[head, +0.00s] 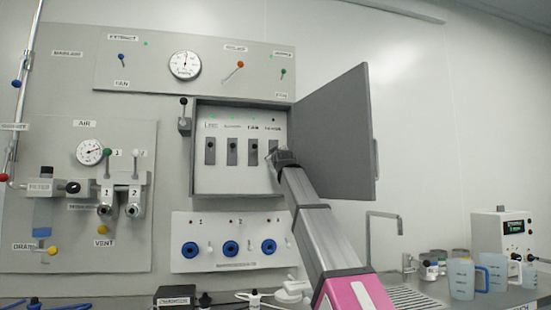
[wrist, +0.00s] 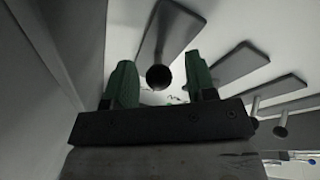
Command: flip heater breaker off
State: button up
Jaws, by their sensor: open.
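An open grey breaker box (head: 242,188) on the wall holds a row of several dark breaker plates with short knobbed levers. The rightmost breaker (head: 274,146) is partly covered by my gripper (head: 273,156); its label is too blurred to read surely. In the wrist view, my gripper (wrist: 161,78) has its two green fingers apart. A dark round lever knob (wrist: 159,77) shows in the gap between the fingertips, under its grey plate (wrist: 172,36). I cannot tell whether the fingers touch it. The other levers (wrist: 280,131) stand to the right.
The box door (head: 335,120) stands open close to the right of my arm. Below the box is a panel with blue round sockets (head: 231,248). A gauge panel (head: 190,60) is above. A bench with jugs (head: 461,279) and a tap is at lower right.

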jog(key=v, duration=1)
jog(key=shift+s, duration=0.25)
jog(key=shift+d+f, duration=0.1)
jog(key=shift+d, duration=0.05)
